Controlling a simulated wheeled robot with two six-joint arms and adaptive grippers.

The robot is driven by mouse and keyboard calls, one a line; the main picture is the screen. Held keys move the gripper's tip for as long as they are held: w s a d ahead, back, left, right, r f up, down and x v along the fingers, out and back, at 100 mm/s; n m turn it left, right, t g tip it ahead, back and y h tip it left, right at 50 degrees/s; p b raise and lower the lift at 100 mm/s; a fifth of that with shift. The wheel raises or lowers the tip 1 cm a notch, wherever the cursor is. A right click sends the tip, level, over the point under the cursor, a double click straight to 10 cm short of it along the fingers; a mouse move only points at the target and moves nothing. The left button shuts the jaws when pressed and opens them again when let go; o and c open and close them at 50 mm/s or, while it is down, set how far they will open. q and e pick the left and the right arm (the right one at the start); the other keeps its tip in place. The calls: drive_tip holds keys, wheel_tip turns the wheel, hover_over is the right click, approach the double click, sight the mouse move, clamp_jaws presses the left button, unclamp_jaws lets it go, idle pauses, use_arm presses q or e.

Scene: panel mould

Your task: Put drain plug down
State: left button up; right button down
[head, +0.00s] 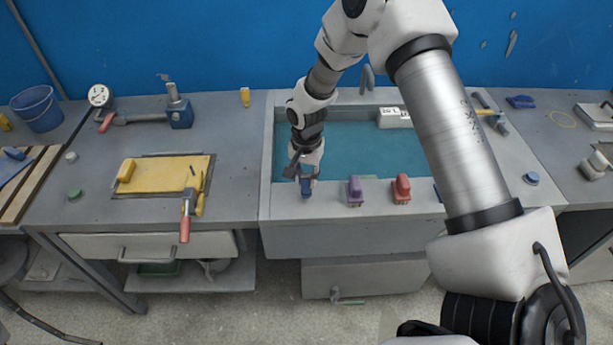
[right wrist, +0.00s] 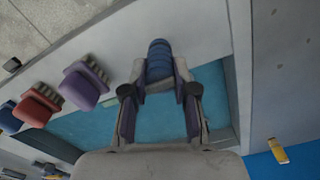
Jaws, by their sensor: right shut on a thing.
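My right gripper (head: 304,174) is over the front ledge of the sink, near its left corner. It is shut on a blue rounded, ribbed piece (head: 307,187), which I take to be the drain plug. In the right wrist view the piece (right wrist: 160,58) is between the fingertips of the gripper (right wrist: 160,88), over the grey ledge. I cannot tell whether it touches the ledge. The sink (head: 266,165) holds blue-green water (head: 350,145). My left gripper is not in view.
A purple brush (head: 355,191) and a red brush (head: 401,188) stand on the ledge to the right. A white block (head: 394,117) is at the sink's back. A yellow board (head: 165,174) with tools lies on the left bench. Bare ledge shows between the held piece and the purple brush.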

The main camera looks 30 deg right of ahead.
drive_tip(key=shift+f, duration=1)
drive_tip(key=shift+f, duration=0.1)
drive_tip(key=c, duration=0.9)
unclamp_jaws()
